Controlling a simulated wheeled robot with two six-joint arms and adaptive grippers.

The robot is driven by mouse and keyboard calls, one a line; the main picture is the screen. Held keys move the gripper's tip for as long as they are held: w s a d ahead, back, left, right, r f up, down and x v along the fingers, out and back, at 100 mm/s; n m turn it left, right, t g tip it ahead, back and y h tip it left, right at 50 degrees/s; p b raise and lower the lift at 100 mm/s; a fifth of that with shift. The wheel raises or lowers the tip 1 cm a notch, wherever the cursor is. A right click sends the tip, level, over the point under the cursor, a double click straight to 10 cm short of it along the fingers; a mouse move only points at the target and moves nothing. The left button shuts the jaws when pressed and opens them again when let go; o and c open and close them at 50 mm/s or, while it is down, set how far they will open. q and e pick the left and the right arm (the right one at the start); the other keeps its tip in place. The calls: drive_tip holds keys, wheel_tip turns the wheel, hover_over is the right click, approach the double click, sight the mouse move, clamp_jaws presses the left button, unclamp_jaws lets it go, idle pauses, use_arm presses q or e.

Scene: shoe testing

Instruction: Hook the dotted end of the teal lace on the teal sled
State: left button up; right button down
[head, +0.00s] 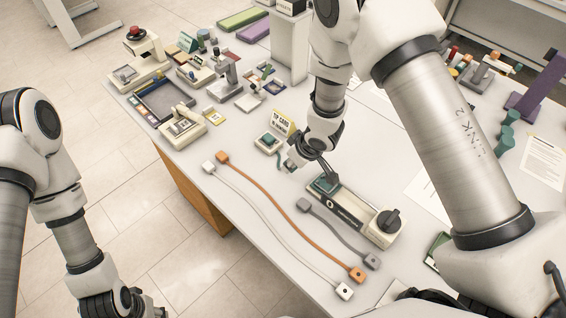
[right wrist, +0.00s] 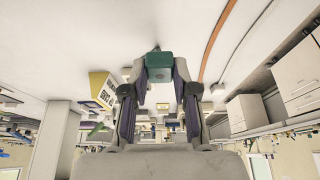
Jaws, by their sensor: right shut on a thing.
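My right gripper (head: 288,165) is low over the table, between the tip card stand and the test rig. In the right wrist view its fingers (right wrist: 159,75) are shut on a teal block (right wrist: 158,62), which looks like an end of the teal lace. No dot can be made out on it. A short teal strand (head: 279,158) shows beside the fingers in the head view. The teal sled (head: 324,186) sits at the left end of the rig, with a dark slanted piece above it, apart from the held end. My left gripper (head: 145,308) is at the lower left, partly cut off.
The cream rig (head: 352,212) carries a black knob (head: 388,221). White (head: 270,225), orange (head: 290,210) and grey (head: 335,228) laces lie in front. The tip card stand (head: 270,142) is just behind the gripper. Several small devices fill the table's far left.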

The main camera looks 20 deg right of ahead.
drive_tip(key=b, duration=1)
hover_over(326, 186)
drive_tip(key=w, duration=0.1)
drive_tip(key=shift+w+a+f, duration=0.2)
drive_tip(key=shift+a+f, duration=0.15)
drive_tip(key=shift+f, duration=0.05)
drive_tip(key=s+f+b, duration=0.1)
drive_tip(key=b, duration=0.2)
drive_tip(key=s+d+f+b, duration=0.1)
drive_tip(key=b, duration=0.1)
drive_tip(key=shift+d+f+b, duration=0.1)
drive_tip(key=shift+f+b, duration=0.1)
drive_tip(key=shift+b, duration=0.2)
drive_tip(key=shift+f, duration=0.1)
drive_tip(key=shift+f+b, duration=0.3)
drive_tip(key=shift+f, duration=0.05)
drive_tip(key=shift+s+f+b, duration=0.4)
drive_tip(key=shift+f, duration=0.05)
drive_tip(key=c, duration=0.8)
unclamp_jaws()
drive_tip(key=shift+c, duration=0.2)
drive_tip(key=shift+w+a+f, duration=0.1)
drive_tip(key=shift+w+a, duration=0.05)
drive_tip(key=shift+a, duration=0.05)
drive_tip(key=shift+w+d+f, duration=0.1)
drive_tip(key=shift+w, duration=0.1)
